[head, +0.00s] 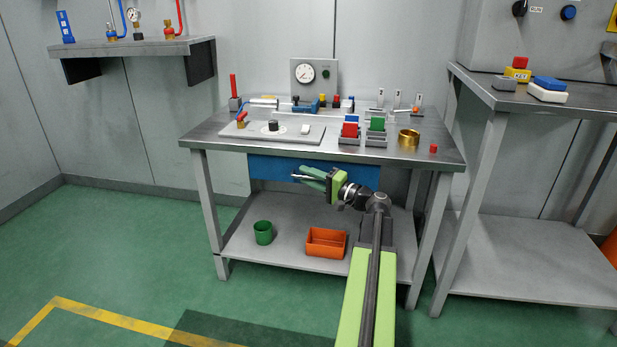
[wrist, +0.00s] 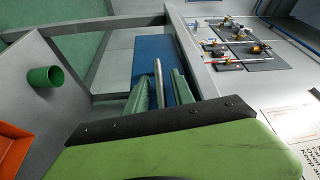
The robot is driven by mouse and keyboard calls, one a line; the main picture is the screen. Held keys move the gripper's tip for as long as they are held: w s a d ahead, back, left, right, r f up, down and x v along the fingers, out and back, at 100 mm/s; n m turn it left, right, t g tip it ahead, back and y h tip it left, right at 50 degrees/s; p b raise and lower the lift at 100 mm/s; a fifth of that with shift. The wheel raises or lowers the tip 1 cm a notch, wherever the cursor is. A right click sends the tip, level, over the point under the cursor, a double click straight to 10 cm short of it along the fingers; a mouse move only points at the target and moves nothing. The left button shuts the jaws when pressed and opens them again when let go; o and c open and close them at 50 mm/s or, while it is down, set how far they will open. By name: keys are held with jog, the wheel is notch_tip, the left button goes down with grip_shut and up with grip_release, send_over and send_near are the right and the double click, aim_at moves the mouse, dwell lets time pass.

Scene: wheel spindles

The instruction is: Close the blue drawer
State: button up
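The blue drawer (head: 268,167) sits under the top of the middle workbench. Its front spans much of the bench's width, and my arm covers part of its right side. I cannot tell how far it stands out. My gripper (head: 307,178) is in front of the drawer, with its two green fingers apart. In the wrist view, the blue drawer front (wrist: 150,55) is ahead of the fingers. A silver bar handle (wrist: 158,76) runs between the two fingers of my gripper (wrist: 160,88), with narrow gaps on both sides.
The bench top (head: 210,136) carries gauges, blocks and a brass ring (head: 409,138) above the drawer. On the lower shelf stand a green cup (head: 263,233) and an orange bin (head: 326,243). A second bench (head: 520,230) stands at the right. The green floor (head: 130,250) at left is clear.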

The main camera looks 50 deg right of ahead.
jog(key=shift+s, duration=0.1)
jog(key=s+d+f+b, duration=0.1)
jog(key=s+d, duration=0.2)
jog(key=s, duration=1.4)
jog(key=shift+f, duration=0.1)
